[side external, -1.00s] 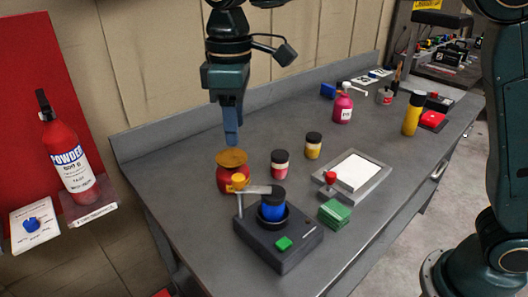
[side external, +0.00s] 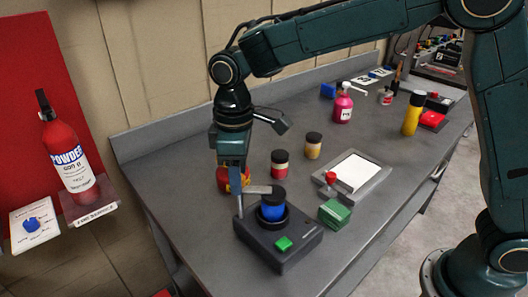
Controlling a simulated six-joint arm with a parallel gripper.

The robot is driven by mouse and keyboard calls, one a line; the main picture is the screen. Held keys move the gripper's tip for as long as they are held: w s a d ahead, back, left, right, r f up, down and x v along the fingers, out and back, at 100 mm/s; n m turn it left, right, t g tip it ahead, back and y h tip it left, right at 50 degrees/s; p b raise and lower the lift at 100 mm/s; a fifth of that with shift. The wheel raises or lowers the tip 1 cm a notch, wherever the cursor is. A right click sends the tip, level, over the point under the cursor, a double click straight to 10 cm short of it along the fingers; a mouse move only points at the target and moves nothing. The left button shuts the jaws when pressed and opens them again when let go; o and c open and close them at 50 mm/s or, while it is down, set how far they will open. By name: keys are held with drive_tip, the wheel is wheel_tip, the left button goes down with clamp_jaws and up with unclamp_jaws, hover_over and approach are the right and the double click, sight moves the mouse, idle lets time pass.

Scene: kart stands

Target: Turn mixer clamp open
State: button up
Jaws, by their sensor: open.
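The mixer (side external: 285,262) is a dark box on the near part of the bench, with a green button (side external: 284,243) on its front. A blue jar with a black lid (side external: 272,209) stands upright in its round cup. The grey clamp bar (side external: 257,189) reaches from a post at the left to over the jar lid. My gripper (side external: 238,184) points down at the clamp's post end, its jaws open. It hides most of the orange knob there, and I cannot tell whether the fingers touch it.
A red pot (side external: 222,181) stands just behind my gripper, partly hidden. A green block (side external: 335,213) sits right of the mixer, near a white-topped plate (side external: 357,172). Bare bench lies between.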

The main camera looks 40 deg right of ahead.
drive_tip(key=c, duration=1)
drive_tip(key=shift+m, duration=0.4)
drive_tip(key=m, duration=0.3)
drive_tip(key=shift+m, duration=0.3)
drive_tip(key=m, duration=0.4)
drive_tip(key=shift+m, duration=0.3)
drive_tip(key=m, duration=0.8)
drive_tip(key=shift+m, duration=0.4)
